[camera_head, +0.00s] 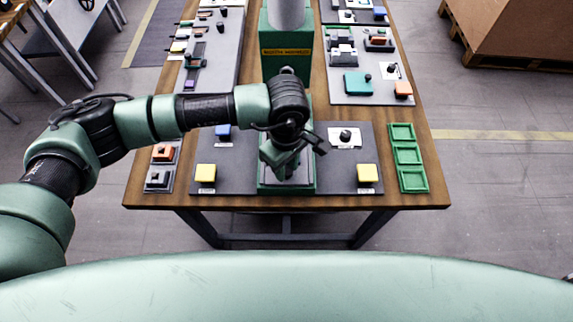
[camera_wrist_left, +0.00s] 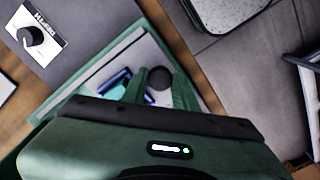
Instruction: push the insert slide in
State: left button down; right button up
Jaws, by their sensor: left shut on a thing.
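The green machine (camera_head: 308,180) stands at the middle of the table. In the left wrist view its green frame (camera_wrist_left: 163,32) borders a light grey slide area (camera_wrist_left: 127,61), with a blue and teal part (camera_wrist_left: 115,82) on it. My left gripper (camera_head: 288,172) reaches down over the front of the machine. In the left wrist view its two green fingers (camera_wrist_left: 160,92) are shut on a dark round knob (camera_wrist_left: 160,77). My gripper and wrist hide much of the slide, so I cannot tell how far in it sits. My right gripper is not in view.
Yellow buttons (camera_head: 205,173) (camera_head: 367,173) sit on grey panels either side of the machine. A dark dial (camera_head: 345,135) is at the right, and green trays (camera_head: 407,156) stand at the right table edge. An orange switch (camera_head: 163,153) is at the left.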

pick_arm(q)
jog(key=shift+w, duration=0.1)
dwell(0.4)
jog(key=shift+w+b, duration=0.2)
jog(key=shift+b, duration=0.15)
jog(key=w+b, duration=0.3)
jog(key=w, duration=0.1)
jog(key=w+b, duration=0.3)
jog(key=b, duration=0.1)
jog(key=shift+w+f, duration=0.2)
jog(key=shift+w, duration=0.15)
jog(key=shift+w+r+b, duration=0.15)
jog(key=shift+w+b, duration=0.1)
jog(key=shift+b, duration=0.15)
jog(key=shift+w+r, duration=0.15)
jog(key=c, duration=1.1)
grip_release()
